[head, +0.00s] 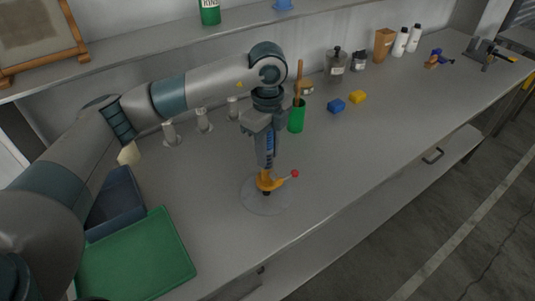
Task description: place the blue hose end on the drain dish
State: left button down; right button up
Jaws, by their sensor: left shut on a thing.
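My left gripper (267,168) reaches down over the bench and is shut on an orange fitting (265,183). The fitting has a side lever with a red knob (295,173) pointing right and a dark lower tip. It is upright over a flat round grey dish (283,204), which I take as the drain dish. I cannot tell whether the tip touches the dish. A blue strip with pale marks shows on the gripper's side; I cannot tell whether it is part of a hose. No separate blue hose end is clear. My right gripper is not in view.
A green cup (297,117) with a wooden stick stands behind the gripper. Blue (336,106) and yellow (358,97) blocks lie to its right. A green tray (135,257) and a dark blue bin (115,203) are at left. The bench right of the dish is clear.

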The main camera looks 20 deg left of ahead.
pick_arm(q)
jog(key=shift+f, duration=1)
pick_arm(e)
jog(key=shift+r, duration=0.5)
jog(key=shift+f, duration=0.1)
pick_arm(q)
jog(key=shift+f, duration=0.2)
jog(key=c, duration=1.4)
grip_release()
jog(key=shift+r, duration=0.15)
